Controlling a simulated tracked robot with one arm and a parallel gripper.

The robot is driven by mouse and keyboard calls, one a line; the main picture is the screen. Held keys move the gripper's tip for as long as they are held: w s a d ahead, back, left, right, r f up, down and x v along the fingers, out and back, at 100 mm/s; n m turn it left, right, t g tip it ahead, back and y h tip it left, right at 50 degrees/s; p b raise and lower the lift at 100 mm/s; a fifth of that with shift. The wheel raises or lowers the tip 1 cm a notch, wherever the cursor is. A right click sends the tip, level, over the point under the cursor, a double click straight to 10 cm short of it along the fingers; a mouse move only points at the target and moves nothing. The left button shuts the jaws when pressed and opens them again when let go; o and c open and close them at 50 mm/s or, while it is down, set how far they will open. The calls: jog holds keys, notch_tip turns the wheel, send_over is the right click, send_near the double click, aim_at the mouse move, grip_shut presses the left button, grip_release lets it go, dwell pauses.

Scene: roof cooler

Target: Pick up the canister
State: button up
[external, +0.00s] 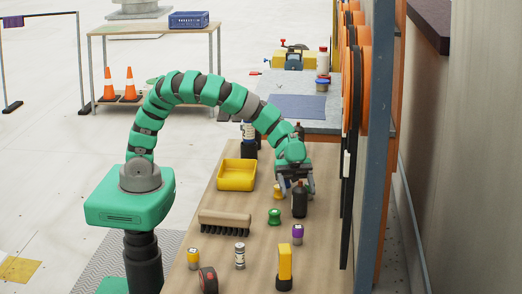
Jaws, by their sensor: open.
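A black, bottle-shaped canister (300,203) stands upright on the wooden bench, right of its middle. My gripper (296,192) is open and points down right at the canister. Its fingers overlap the canister's upper part in this view. I cannot tell whether the canister is between the fingers or just in front of them. The fingertips are small here and partly hidden. A pale cylinder with dark bands (240,256) stands nearer the front of the bench.
Close to the gripper are a small yellow item (279,190) and a green spool-like knob (274,216). A purple-topped item (297,233), a yellow-and-black block (285,265), a brush (225,222) and a yellow bin (237,175) are around. A blue post (376,150) bounds the right.

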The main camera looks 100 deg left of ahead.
aim_at(302, 202)
jog(key=b+x, duration=0.1)
jog(key=x, duration=0.4)
jog(key=shift+w+f+b, duration=0.1)
jog(key=shift+b, duration=0.2)
jog(key=c, duration=1.3)
